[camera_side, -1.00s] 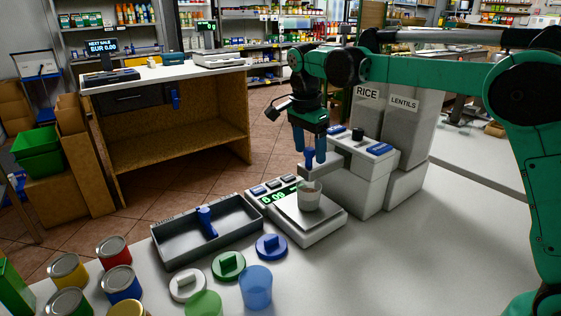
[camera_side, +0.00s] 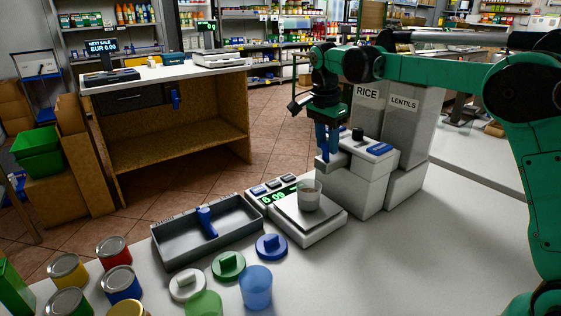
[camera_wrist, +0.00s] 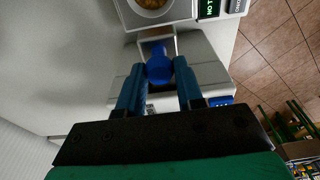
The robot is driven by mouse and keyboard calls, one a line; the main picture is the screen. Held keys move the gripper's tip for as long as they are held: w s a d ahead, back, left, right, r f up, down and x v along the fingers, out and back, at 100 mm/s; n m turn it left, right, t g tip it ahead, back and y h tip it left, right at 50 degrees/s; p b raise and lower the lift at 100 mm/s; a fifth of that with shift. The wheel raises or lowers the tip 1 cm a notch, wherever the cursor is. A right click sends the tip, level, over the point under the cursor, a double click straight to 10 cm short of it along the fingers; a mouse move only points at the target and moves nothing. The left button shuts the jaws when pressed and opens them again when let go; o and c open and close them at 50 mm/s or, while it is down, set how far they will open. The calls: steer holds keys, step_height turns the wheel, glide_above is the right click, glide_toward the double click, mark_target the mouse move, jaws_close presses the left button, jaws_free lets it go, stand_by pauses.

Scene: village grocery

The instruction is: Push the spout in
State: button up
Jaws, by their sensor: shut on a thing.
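The rice dispenser (camera_side: 352,190) stands on the counter behind the scale, with the grey spout (camera_side: 327,168) at its front. The spout's blue knob (camera_wrist: 158,67) is between my fingertips in the wrist view. My gripper (camera_side: 329,150) is shut on this knob, pointing down in front of the dispenser. It also shows in the wrist view (camera_wrist: 159,74). In the side view my fingers hide most of the knob. A clear cup (camera_side: 308,195) with brownish contents stands on the scale, just left of the spout.
The scale (camera_side: 318,228) has a lit green display. A grey tray (camera_side: 168,241) with a blue-handled tool (camera_side: 206,221) lies left of it. Lids, a blue cup (camera_side: 256,287) and several cans are in front. The lentils dispenser (camera_side: 405,185) stands beside the rice one. The right counter is clear.

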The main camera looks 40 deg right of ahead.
mark_target(340, 152)
steer(key=shift+d, duration=1.85)
steer(key=o, duration=1)
steer(key=shift+c, duration=0.2)
step_height(340, 152, up, 7)
